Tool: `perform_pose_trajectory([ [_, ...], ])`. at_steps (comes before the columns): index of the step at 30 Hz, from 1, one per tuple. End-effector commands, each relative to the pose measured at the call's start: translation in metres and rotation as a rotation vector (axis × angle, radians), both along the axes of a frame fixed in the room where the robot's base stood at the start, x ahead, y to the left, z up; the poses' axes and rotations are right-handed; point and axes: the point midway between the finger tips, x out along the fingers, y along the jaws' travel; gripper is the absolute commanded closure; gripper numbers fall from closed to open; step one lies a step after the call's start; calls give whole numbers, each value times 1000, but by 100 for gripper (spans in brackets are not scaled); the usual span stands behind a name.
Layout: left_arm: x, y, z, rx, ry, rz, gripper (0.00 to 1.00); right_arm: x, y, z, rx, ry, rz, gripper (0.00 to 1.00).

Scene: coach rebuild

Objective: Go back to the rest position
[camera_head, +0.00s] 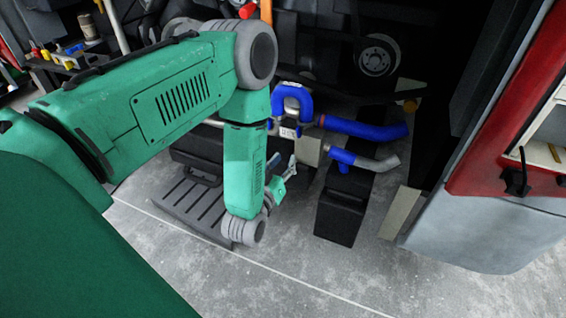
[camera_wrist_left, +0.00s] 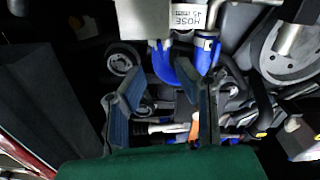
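My left gripper (camera_head: 283,168) is at the end of my green left arm (camera_head: 175,95), which reaches in from the left and bends down. In the left wrist view, the two blue-grey fingers of the left gripper (camera_wrist_left: 160,103) stand apart with a gap between them and hold nothing. Blue hoses (camera_head: 350,127) with metal ends lie just beyond and to the right of the gripper in the head view. My right gripper is in neither view.
A black box (camera_head: 342,212) stands on the concrete floor to the right of the gripper. A slatted dark panel (camera_head: 188,203) lies behind my forearm. A red and grey vehicle body (camera_head: 490,200) is at the right. Foreground floor is clear.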

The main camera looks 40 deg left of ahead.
Motion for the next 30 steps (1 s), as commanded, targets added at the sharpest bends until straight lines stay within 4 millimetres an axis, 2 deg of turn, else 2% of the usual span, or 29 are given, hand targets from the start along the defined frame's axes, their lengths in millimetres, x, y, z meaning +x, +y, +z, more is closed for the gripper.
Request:
perform_pose_trajectory([
  [4, -7, -2, 0, 0, 0, 0, 72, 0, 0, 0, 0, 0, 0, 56],
  [21, -8, -4, -2, -1, 18, -6, 72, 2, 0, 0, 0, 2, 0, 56],
  [23, -11, -8, -9, -6, 68, -22, 72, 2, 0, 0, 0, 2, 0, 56],
  [26, -26, -24, -34, -17, 245, -75, 72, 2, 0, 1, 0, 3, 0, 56],
  [29, -61, -44, -69, -23, 517, -154, 72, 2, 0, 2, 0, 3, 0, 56],
  [30, -81, -51, -82, -21, 638, -187, 72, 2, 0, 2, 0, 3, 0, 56],
])
